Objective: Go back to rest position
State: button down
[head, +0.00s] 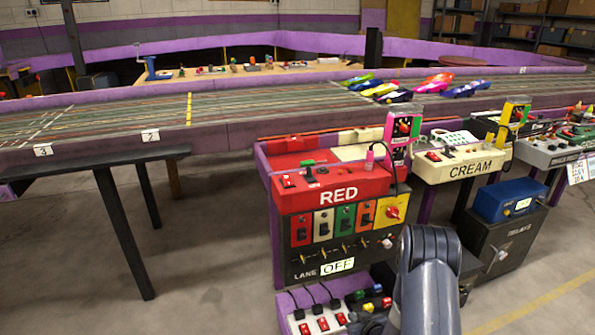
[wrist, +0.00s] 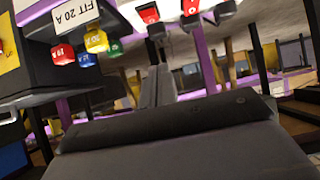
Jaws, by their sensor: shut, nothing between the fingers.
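My arm (head: 428,275) rises from the bottom of the head view, folded low in front of the slot track's control stands. Its fingers are hidden there. In the wrist view the dark body of my gripper fills the bottom, and my gripper's narrow grey fingers (wrist: 158,72) stand together past its edge. They are shut, with nothing seen between them. Red, yellow and green fuse blocks (wrist: 85,48) are up and left of the fingers, apart from them.
The RED control stand (head: 336,193) and CREAM control stand (head: 464,163) are close ahead. A white switch strip (head: 325,320) lies low beside my arm. A blue relay box (head: 506,200) stands right. The long track (head: 250,105) holds several cars. Floor at left is open.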

jog(key=shift+s+d+r, duration=0.15)
jog(key=shift+s+r, duration=0.25)
jog(key=shift+s, duration=0.2)
jog(key=shift+w+f, duration=0.1)
